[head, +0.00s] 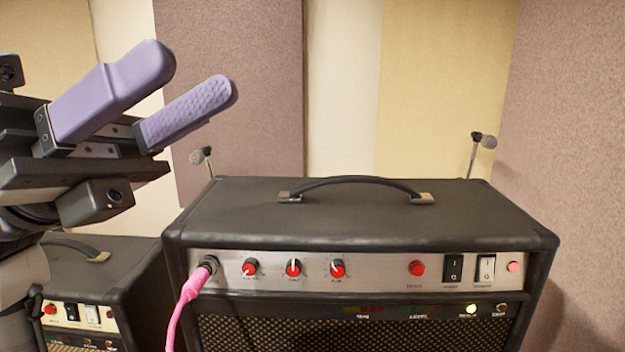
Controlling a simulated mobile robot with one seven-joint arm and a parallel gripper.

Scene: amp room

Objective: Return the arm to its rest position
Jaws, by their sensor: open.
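My gripper (205,80) is at the upper left of the head view, raised above and to the left of the nearer amplifier. Its two purple fingers are apart with nothing between them, and they point up and to the right. The arm behind it runs out of the left edge of the picture. The gripper touches nothing that I can see.
A black amplifier (350,215) with a top handle (365,182), red knobs and switches stands in front. A pink cable (185,300) is plugged into its left end. A second amplifier (110,262) stands lower left. Two microphones (200,156) (485,140) stand behind; padded walls enclose the back.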

